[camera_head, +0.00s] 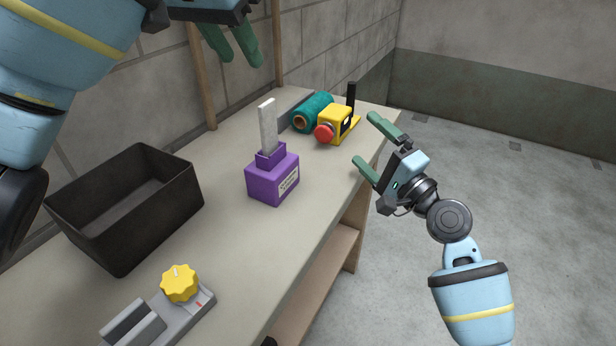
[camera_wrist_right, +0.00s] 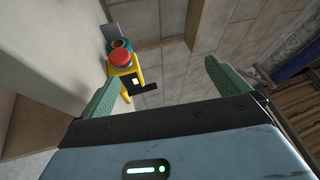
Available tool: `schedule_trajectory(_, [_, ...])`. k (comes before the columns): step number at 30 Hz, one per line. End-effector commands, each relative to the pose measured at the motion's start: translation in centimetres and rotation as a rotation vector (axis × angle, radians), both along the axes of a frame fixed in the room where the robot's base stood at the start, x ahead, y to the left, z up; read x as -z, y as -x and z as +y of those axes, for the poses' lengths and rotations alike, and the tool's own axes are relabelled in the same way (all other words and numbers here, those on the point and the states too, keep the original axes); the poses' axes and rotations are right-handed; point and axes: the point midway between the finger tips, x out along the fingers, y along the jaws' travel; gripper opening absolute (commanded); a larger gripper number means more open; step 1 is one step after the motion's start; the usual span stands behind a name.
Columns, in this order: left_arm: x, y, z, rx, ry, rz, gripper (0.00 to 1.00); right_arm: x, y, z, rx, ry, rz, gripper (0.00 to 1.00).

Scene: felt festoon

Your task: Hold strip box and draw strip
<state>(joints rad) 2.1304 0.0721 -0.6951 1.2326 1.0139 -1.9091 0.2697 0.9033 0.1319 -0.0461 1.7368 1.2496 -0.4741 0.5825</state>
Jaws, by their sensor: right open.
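The strip box is a purple box (camera_head: 272,182) with a raised collar and a white label, standing upright on the workbench in the head view. A pale grey strip (camera_head: 267,127) sticks straight up out of its top. My left gripper (camera_head: 241,61) is at the top of the head view, above and behind the box, its green fingers apart with nothing between them. My right gripper (camera_head: 368,139) is open and empty, off the bench's right edge and right of the box. The right wrist view shows its two spread fingers (camera_wrist_right: 170,76). The box is not visible there.
A black open bin (camera_head: 72,222) stands left of the box. A yellow device with a red button (camera_head: 336,124) and a teal spool (camera_head: 314,111) are at the far end. A grey device with a yellow knob (camera_head: 179,283) is in front. Bench surface around the box is clear.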

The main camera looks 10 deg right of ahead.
Motion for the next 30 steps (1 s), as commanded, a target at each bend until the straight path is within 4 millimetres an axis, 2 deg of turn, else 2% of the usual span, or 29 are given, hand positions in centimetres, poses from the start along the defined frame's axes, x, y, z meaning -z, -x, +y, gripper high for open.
schedule_trajectory(3, [0.0,0.0,0.0,0.000,0.000,0.000,0.36,-0.6,0.1,1.8,-0.096,-0.124,0.085,1.00])
schedule_trajectory(12, [0.0,0.0,0.0,0.000,0.000,0.000,0.36,-0.7,0.8,6.0,-0.317,-0.434,0.366,1.00])
schedule_trajectory(21, [0.0,0.0,0.0,0.000,0.000,0.000,0.36,0.4,1.9,9.4,-0.472,-0.719,0.712,1.00])
schedule_trajectory(30, [0.0,0.0,0.0,0.000,0.000,0.000,0.36,2.3,3.0,11.7,-0.535,-0.977,1.066,1.00])
